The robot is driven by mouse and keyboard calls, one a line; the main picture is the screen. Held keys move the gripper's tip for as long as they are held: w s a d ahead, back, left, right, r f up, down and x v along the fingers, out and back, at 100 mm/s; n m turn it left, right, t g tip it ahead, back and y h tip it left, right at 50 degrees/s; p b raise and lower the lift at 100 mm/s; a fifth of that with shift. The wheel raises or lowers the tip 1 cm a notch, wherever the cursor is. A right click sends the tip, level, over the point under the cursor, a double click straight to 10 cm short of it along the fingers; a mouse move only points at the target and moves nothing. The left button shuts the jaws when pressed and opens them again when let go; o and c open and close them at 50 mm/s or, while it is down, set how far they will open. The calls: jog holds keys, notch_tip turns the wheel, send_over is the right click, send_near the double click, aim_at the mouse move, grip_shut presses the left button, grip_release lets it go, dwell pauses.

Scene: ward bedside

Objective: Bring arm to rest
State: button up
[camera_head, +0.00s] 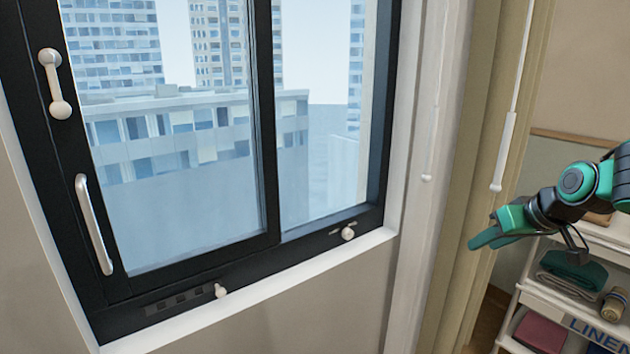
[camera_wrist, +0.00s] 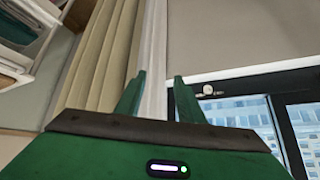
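My gripper (camera_head: 484,240) is at the right of the head view, in green and black, with its fingers pointing left toward the curtain and window. It is held in the air in front of the linen shelf and the tan curtain. In the wrist view, the two green fingers of my gripper (camera_wrist: 159,76) stand apart with a gap between them and nothing held. My arm comes in from the right edge of the head view.
A black-framed sliding window (camera_head: 262,140) with a silver handle (camera_head: 94,224) fills the left and middle. A tan curtain (camera_head: 455,230) and hanging white wands (camera_head: 503,150) are right of it. A white linen shelf (camera_head: 540,296) with folded cloths stands below my arm.

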jog(key=s+d+f+m+g, duration=0.1)
jog(key=s+f+m+g, duration=0.2)
jog(key=s, duration=1.2)
jog(key=s+d+f+m+g+h, duration=0.1)
jog(key=s+f+m+g, duration=0.3)
jog(key=s, duration=1.1)
jog(key=shift+g, duration=0.4)
jog(key=shift+w+d, duration=0.1)
jog(key=shift+w, duration=0.1)
jog(key=shift+w+f, duration=0.2)
jog(key=shift+w, duration=0.3)
jog(key=shift+o, duration=0.4)
